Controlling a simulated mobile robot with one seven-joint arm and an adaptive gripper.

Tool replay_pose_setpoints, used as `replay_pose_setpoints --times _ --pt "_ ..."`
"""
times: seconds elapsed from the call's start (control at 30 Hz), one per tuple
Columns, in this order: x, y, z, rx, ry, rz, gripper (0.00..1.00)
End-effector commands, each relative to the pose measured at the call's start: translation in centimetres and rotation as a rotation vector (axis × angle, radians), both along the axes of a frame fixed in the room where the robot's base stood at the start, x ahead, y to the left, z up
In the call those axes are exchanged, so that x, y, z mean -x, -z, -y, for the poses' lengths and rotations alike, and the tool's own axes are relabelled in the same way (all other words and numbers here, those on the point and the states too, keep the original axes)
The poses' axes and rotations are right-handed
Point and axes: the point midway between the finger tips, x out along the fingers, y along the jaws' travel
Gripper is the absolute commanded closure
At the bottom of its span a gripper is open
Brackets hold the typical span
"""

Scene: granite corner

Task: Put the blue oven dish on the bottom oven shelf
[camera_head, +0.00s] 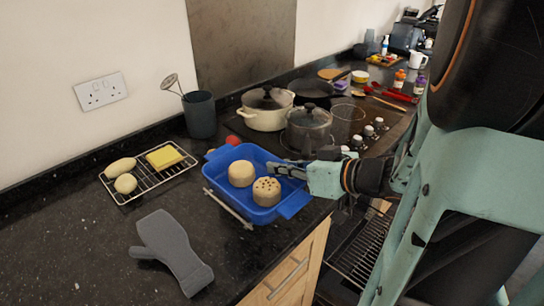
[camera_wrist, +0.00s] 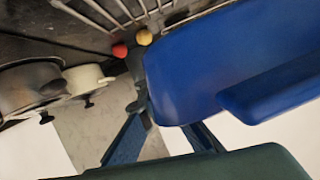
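The blue oven dish (camera_head: 228,165) sits on the dark counter near its front edge, with two round pale baked items (camera_head: 267,191) in it. My gripper (camera_head: 283,171) is at the dish's right end, with its fingers over the rim. Its fingers look apart. In the wrist view the blue dish (camera_wrist: 200,70) fills the upper right, close to the fingers (camera_wrist: 160,122), and hides part of one finger. I cannot tell whether they touch the rim. A wire oven shelf (camera_head: 362,252) shows low down, right of the wooden drawers; my arm hides much of the oven.
A grey oven glove (camera_head: 172,252) lies in front of the dish. A wire rack (camera_head: 150,182) with food is at left. Pots (camera_head: 308,128) stand on the hob behind. A red round item (camera_head: 232,140) is close behind the dish.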

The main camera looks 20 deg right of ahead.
Motion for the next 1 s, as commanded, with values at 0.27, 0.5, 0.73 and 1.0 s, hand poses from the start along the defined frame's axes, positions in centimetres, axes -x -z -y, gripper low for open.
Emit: replay_pose_setpoints --times 0.27,0.5,0.73,1.0 --pt "0.8 -0.5 -0.2 -0.002 -0.012 0.001 1.0" --pt "-0.7 0.9 -0.9 -0.001 -0.096 -0.004 1.0" --pt "-2.5 3.0 -2.0 0.0 -0.197 -0.007 1.0" --pt "-4.3 5.5 -3.5 -0.002 -0.309 -0.003 1.0"
